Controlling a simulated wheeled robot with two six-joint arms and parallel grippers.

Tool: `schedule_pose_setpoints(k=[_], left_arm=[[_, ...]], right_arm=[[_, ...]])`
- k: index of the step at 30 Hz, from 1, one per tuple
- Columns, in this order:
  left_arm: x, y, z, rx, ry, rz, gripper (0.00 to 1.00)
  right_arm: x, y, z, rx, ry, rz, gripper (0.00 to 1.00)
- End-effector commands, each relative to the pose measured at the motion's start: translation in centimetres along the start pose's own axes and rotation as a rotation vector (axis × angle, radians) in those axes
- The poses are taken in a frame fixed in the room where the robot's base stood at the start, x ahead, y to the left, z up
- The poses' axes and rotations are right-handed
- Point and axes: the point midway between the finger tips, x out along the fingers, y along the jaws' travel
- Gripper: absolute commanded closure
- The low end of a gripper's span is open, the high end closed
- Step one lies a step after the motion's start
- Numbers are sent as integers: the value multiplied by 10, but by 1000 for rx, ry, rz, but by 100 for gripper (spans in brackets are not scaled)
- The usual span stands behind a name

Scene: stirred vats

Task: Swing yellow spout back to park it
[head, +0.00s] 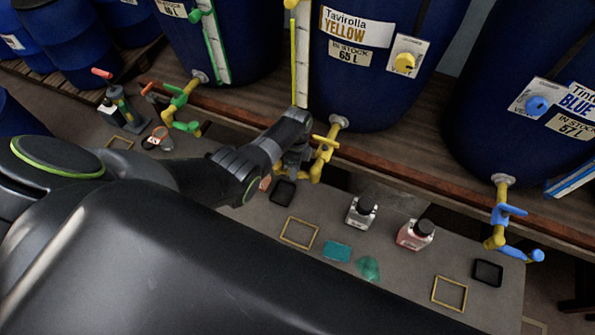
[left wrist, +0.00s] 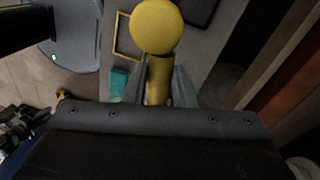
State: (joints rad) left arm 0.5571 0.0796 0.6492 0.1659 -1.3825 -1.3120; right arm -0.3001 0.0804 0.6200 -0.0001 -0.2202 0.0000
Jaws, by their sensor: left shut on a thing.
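The yellow spout (head: 318,168) hangs from the tap at the foot of the blue vat labelled Tavirolla Yellow (head: 350,95). My left gripper (head: 292,168) is at the spout, its arm coming in from the left and partly hiding it. In the left wrist view, the yellow spout (left wrist: 155,30) shows its round end, and its stem stands between the two fingers of my left gripper (left wrist: 160,85), which is shut on it. My right gripper is in neither view.
Green (head: 183,100) and blue (head: 505,215) taps hang from the neighbouring vats. The grey bench below holds a white-labelled bottle (head: 362,210), a red-labelled bottle (head: 416,234), yellow square outlines (head: 299,232), black square trays (head: 487,272) and a teal cloth (head: 337,251).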

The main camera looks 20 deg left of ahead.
Motion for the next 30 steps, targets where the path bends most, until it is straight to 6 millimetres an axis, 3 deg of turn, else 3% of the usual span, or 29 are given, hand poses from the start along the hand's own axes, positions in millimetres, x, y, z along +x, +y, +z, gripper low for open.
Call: schedule_pose_setpoints(k=[22,23,27,30], left_arm=[[-1,-5,1,76,-13,-2,100],[-1,-5,1,76,-13,-2,72],[-1,-5,1,75,-14,-1,55],[-1,-5,1,75,-14,-1,55]], right_arm=[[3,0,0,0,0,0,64],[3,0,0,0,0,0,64],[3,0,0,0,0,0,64],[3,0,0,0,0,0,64]])
